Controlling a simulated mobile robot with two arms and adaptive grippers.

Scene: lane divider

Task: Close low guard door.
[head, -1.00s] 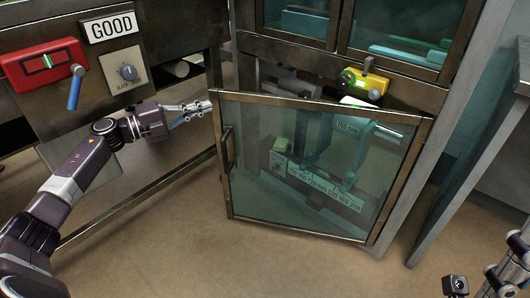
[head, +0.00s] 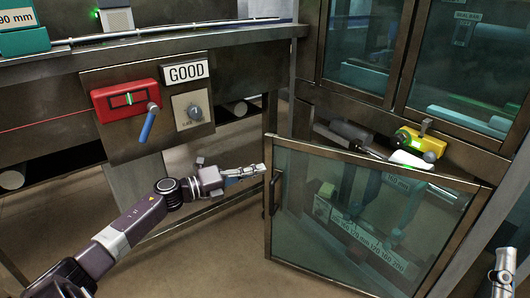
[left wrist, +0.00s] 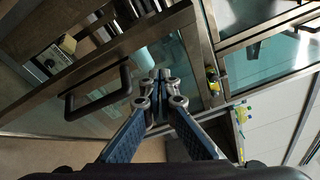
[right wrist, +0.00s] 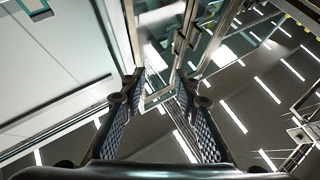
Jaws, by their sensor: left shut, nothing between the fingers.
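The low guard door (head: 370,215), a glass panel in a brown metal frame, stands swung out from the cabinet. Its dark handle (head: 276,192) is on its left side; the handle also shows in the left wrist view (left wrist: 98,104). My left gripper (head: 262,170) is shut and empty beside the door's left edge, a little above the handle. Whether it touches the frame I cannot tell. In the left wrist view its fingertips (left wrist: 160,80) are together, right of the handle. My right gripper (right wrist: 158,85) is open and empty in the right wrist view, away from the door.
A yellow device (head: 418,143) sits in the cabinet opening behind the door. Floor before the door is clear.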

